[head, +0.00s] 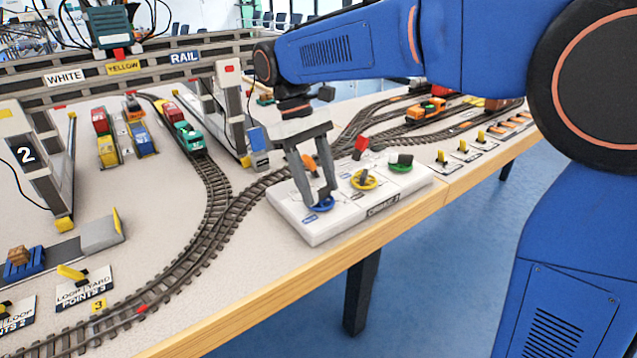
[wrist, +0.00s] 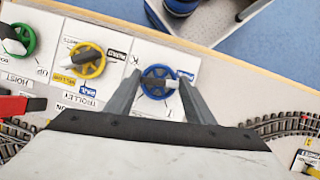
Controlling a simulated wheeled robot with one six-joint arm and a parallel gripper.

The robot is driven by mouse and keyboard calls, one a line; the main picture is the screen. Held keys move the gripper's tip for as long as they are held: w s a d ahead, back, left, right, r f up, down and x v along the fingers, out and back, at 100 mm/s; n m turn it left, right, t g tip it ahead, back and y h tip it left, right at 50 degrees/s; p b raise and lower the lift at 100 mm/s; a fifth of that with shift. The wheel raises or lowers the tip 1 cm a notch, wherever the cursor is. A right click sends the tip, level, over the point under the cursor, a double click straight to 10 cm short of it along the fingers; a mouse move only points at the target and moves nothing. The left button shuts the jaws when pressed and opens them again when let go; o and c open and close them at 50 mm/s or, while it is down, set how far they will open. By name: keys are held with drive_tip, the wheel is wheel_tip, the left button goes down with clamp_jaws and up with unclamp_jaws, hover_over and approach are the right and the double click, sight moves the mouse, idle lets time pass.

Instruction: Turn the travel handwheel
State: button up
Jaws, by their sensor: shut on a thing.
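The control panel (head: 345,213), a white box labelled for a crane, stands at the table's front edge with three small handwheels. The blue handwheel (head: 322,204) is at its left end in the head view, and my gripper (head: 321,200) reaches down to it. In the wrist view the blue wheel (wrist: 158,82) sits between my two grey fingers (wrist: 160,88), which are shut on it. A yellow handwheel (wrist: 87,60) labelled trolley and a green handwheel (wrist: 18,39) labelled hoist are beside it. The label beside the blue wheel is partly hidden by my fingers.
A red-topped lever (head: 361,145) rises behind the yellow wheel. Model track (head: 225,215) curves past the panel's left side. A crane leg (head: 232,110) stands behind the panel, and a small train (head: 188,135) is on the track. The table edge (head: 400,215) is close in front.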

drive_tip(key=shift+n, duration=0.5)
drive_tip(key=o, duration=1.1)
drive_tip(key=shift+c, duration=0.2)
drive_tip(key=shift+r, duration=0.15)
